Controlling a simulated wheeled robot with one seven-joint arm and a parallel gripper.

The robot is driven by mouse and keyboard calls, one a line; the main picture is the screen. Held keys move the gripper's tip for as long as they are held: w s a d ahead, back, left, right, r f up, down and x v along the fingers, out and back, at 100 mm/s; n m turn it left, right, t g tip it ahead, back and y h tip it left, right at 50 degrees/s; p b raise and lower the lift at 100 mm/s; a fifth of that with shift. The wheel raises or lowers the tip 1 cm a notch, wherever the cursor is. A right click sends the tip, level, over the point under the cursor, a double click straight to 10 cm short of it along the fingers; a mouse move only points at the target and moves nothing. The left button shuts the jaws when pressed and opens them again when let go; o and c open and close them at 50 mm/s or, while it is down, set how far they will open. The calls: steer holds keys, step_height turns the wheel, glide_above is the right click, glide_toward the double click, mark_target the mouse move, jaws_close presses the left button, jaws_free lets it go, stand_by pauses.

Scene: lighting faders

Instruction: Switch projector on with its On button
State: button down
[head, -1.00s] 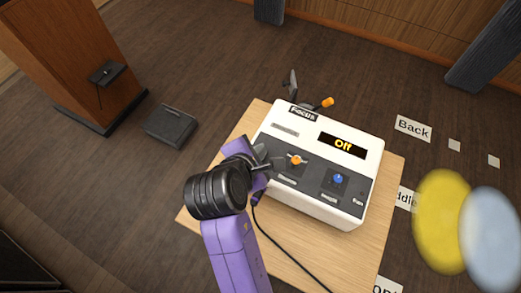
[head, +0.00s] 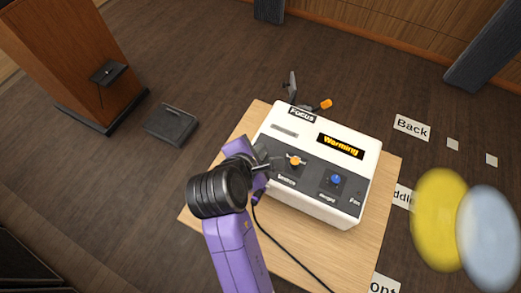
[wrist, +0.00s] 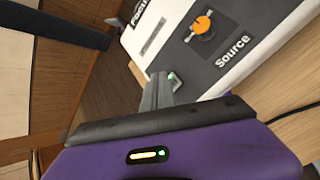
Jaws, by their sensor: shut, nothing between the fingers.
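The projector (head: 312,128) is a white box with a dark front panel, standing on a light wooden table. Its display (head: 341,146) reads "Warming". My gripper (head: 264,164) is shut and empty, with its tips at the left end of the panel. In the wrist view the grey fingers (wrist: 158,93) reach the projector's edge beside a small green light (wrist: 171,76). The On button cannot be made out in the head view, as my gripper covers that end of the panel. I cannot tell whether the fingertips touch it.
An orange source knob (head: 294,160) and a blue knob (head: 336,180) sit right of my gripper. An orange-ended lever (head: 325,104) sticks out behind the projector. A black cable (head: 285,249) crosses the table (head: 370,245). A wooden lectern (head: 75,60) stands at the left.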

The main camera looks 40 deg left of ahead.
step_height(320, 180, up, 4)
steer(key=p, duration=0.4)
steer(key=shift+f, duration=0.2)
step_height(320, 180, up, 2)
steer(key=shift+r, duration=0.2)
stand_by(0.4)
